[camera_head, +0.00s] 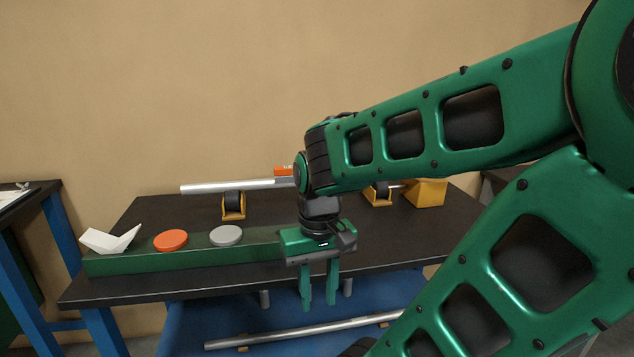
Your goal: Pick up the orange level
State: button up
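A small orange block (283,170), which looks like the orange level, sits on top of a silver pipe (225,187) at the back of the black table. Its right part is hidden behind my arm's wrist. My gripper (319,300) points down in front of the table's front edge, nearer to the camera and lower than the orange block. Its two fingers are apart with nothing between them.
The pipe rests on yellow roller stands (233,209). A green beam (140,262) near the front bears a white angled piece (110,240), an orange disc (170,240) and a grey disc (226,235). A yellow box (429,193) stands right. Another pipe (300,331) lies below.

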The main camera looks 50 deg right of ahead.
aim_at(283, 173)
jog(key=k, duration=0.8)
jog(key=z, duration=1.25)
jog(key=i, duration=1.5)
